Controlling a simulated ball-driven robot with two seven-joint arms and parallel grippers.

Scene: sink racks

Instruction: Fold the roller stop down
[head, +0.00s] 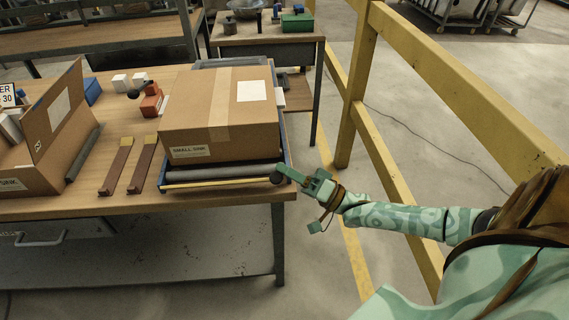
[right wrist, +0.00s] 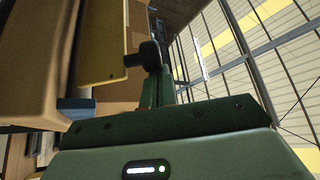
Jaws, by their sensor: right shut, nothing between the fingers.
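The roller stop is a yellow-edged bar (head: 220,182) along the front of the blue-sided roller track, with a black knob at its right end (head: 276,178). In the right wrist view the stop shows as a flat yellow plate (right wrist: 98,45) with the knob (right wrist: 148,56) beside it. My right gripper (head: 283,172) is at the track's front right corner, by the knob. Its green fingers (right wrist: 157,85) are shut with nothing between them. I cannot tell whether they touch the knob. My left gripper is out of view.
A cardboard box (head: 225,115) rests on the track behind the stop. An open carton (head: 45,140) and two brown bars with yellow ends (head: 142,168) are to the left on the workbench (head: 100,205). A yellow railing (head: 385,165) runs near my right arm.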

